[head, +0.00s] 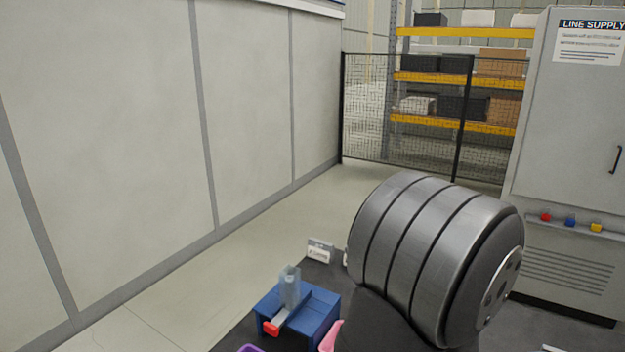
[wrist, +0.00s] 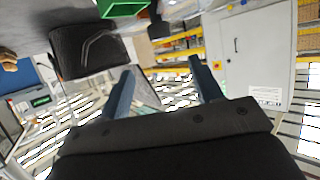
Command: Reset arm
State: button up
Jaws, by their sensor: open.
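My gripper (wrist: 158,92) shows in the wrist view with its two blue-grey fingers spread well apart. It is open, and nothing is between the fingers. The wrist view looks tilted, with the dark work surface at the top left and the room beyond it. In the head view a large grey cylindrical part of my arm fills the lower right. My gripper does not show in the head view.
A blue block fixture (head: 318,312) with a grey upright piece and a red tip sits on the dark table (head: 232,338). A small white card (head: 319,251) stands behind it. A grey cabinet (head: 565,120) and fenced shelves (head: 430,105) stand beyond. A green bin (wrist: 123,8) is in the wrist view.

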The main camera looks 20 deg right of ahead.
jog(key=x, duration=1.4)
jog(key=shift+d+f, duration=0.2)
jog(key=v, duration=1.8)
jog(key=x, duration=1.7)
jog(key=shift+d+f, duration=0.15)
jog(key=shift+d, duration=0.4)
jog(key=shift+w+a+m+g, duration=0.1)
jog(key=shift+m+g, duration=0.2)
jog(key=shift+g, duration=0.1)
jog(key=shift+m+g, duration=0.3)
jog(key=shift+m+g, duration=0.5)
jog(key=shift+g, duration=0.1)
